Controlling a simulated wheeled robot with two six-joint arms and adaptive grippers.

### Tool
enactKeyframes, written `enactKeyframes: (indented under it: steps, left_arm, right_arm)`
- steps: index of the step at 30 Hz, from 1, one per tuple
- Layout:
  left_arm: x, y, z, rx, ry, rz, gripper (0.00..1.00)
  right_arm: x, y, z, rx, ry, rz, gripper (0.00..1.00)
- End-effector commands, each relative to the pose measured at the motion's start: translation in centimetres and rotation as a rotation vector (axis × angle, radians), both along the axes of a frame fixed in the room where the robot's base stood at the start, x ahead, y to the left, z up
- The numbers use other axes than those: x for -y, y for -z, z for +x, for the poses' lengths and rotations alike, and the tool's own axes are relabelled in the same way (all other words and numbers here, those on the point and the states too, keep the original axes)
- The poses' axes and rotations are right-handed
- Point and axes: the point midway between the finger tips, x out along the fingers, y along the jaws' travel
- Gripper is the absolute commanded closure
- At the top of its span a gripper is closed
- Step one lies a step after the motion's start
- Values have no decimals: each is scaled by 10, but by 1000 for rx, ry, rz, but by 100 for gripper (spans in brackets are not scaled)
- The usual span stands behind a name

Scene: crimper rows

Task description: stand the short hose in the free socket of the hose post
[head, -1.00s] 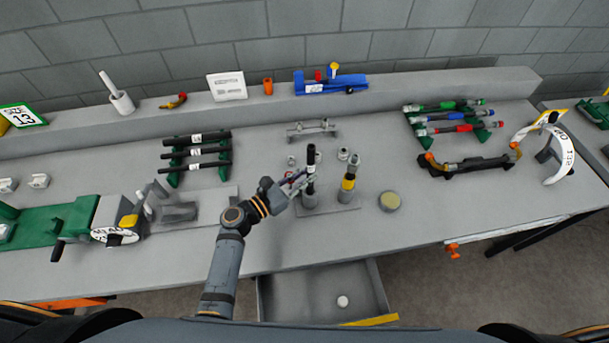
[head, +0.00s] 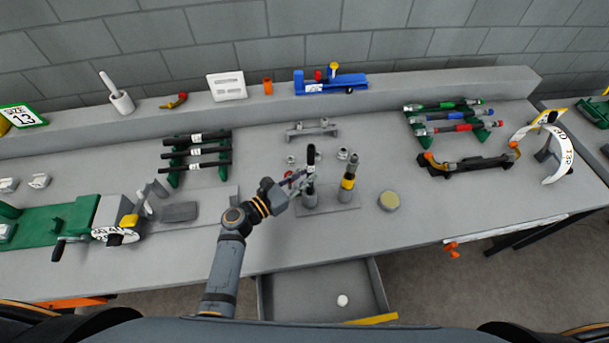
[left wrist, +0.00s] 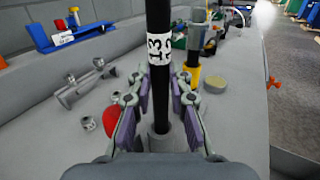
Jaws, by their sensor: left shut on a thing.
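The short hose (head: 311,157) is a black tube with a white label. It also shows upright in the left wrist view (left wrist: 158,18), where the label reads 13. My left gripper (head: 303,181) is shut around it, with a finger on each side in the left wrist view (left wrist: 160,100). The hose post (head: 335,208) has a grey base with two sockets. The hose stands over the left socket (head: 310,199), and its lower end appears inside the rim; how deep is hidden. The right socket holds a hose with a yellow band (head: 348,182). My right gripper is not in view.
A grey bracket (head: 312,130) and small round fittings (head: 343,153) lie behind the post. A round tan disc (head: 389,201) lies to its right. A rack of black hoses (head: 196,152) stands back left. An open drawer (head: 320,290) is below the front edge.

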Motion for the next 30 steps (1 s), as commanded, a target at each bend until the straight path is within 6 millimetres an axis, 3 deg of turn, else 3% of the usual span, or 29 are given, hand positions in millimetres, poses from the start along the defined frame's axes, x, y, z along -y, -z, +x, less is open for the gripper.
enactKeyframes:
  steps: [30]
  left_arm:
    - [0, 26, 0, 0, 0, 0, 100]
  right_arm:
    - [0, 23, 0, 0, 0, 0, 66]
